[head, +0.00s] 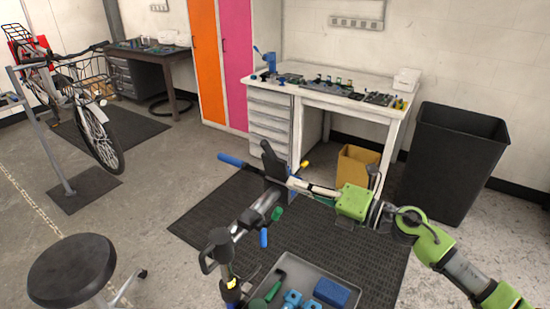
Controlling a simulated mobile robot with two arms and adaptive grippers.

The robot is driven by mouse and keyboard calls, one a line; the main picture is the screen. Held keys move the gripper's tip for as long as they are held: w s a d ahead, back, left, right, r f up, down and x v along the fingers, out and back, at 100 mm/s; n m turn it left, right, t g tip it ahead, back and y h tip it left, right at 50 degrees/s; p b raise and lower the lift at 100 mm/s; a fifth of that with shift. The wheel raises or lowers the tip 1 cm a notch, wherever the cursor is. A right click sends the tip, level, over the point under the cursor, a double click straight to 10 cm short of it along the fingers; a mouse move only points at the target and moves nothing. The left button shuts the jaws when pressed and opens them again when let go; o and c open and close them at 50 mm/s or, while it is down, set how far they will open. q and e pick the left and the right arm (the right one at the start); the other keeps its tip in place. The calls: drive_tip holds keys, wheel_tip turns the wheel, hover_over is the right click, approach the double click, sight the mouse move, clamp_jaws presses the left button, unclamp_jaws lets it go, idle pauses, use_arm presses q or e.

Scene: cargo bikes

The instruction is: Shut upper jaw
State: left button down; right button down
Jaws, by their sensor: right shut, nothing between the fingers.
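The repair stand's clamp stands in the middle of the head view, on a grey tilted arm (255,212) in front of the workbench. Its black upper jaw (271,160) sticks up at the top of the clamp head. A blue-ended handle (231,160) reaches out to the left of it. My right gripper (292,183) comes in from the right with its thin fingers together and empty. Its tips are close beside the clamp's right side; I cannot tell if they touch it. The gap between the jaws is hard to make out. My left gripper is out of view.
A tool tray (335,278) with blue and green items lies below the clamp. A white workbench (345,103), a cardboard-coloured bin (357,160) and a black bin (455,165) stand behind. A black stool (72,268) is at the lower left, and a bicycle (95,125) at the left.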

sight(275, 161)
drive_tip(key=shift+w+a+r+p, duration=0.35)
drive_tip(key=shift+w+a+p, duration=0.4)
drive_tip(key=shift+w, duration=0.55)
drive_tip(key=shift+w+a+r+p, duration=0.3)
drive_tip(key=shift+w+a+p, duration=0.2)
drive_tip(key=shift+w+a, duration=0.6)
drive_tip(key=shift+w+a+r+p, duration=0.35)
drive_tip(key=shift+w+a+p, duration=0.3)
drive_tip(key=shift+w, duration=0.8)
